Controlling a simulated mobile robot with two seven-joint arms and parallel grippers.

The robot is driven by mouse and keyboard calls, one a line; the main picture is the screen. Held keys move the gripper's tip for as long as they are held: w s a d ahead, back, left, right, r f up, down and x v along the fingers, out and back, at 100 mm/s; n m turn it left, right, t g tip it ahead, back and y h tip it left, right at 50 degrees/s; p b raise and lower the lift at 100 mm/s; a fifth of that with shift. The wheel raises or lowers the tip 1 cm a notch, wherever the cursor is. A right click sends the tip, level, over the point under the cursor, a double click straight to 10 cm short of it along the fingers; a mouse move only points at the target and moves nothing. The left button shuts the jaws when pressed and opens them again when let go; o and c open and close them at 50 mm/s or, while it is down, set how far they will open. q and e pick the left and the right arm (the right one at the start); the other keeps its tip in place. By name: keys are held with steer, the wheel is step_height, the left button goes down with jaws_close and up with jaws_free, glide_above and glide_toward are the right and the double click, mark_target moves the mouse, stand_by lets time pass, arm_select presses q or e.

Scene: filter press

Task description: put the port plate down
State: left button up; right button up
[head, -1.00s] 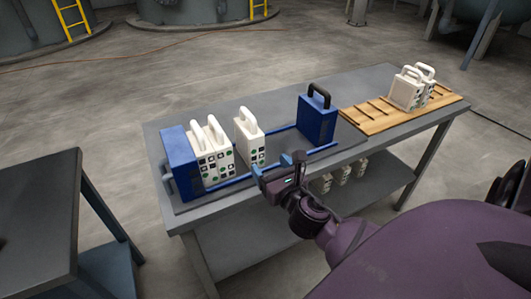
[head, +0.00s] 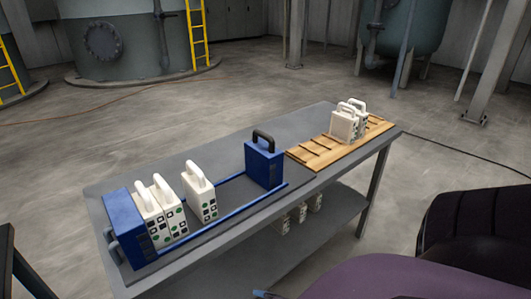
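White port plates with handles and marked faces stand upright on the blue press. Two plates (head: 148,218) (head: 171,213) stand close together beside the blue end block (head: 124,226). A third plate (head: 202,198) stands apart from them, just to their right on the blue rails. Another two white plates (head: 341,126) (head: 359,118) stand on the wooden rack (head: 308,154). Only a small blue tip of my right gripper (head: 262,294) shows at the bottom edge. Whether it is open or holds anything is hidden. My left gripper is out of view.
A blue block with a black handle (head: 264,164) stands at the right end of the rails. Free rail lies between it and the third plate. The grey table (head: 238,141) has a lower shelf (head: 338,202) with several white plates.

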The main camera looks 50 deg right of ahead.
steer(key=s+m, duration=0.1)
steer(key=m, duration=0.1)
steer(key=s+a+f+m, duration=0.1)
steer(key=m, duration=0.1)
steer(key=s+a+f+m, duration=0.1)
steer(key=m, duration=0.1)
steer(key=shift+s+g+y, duration=0.3)
steer(key=shift+g+y, duration=0.1)
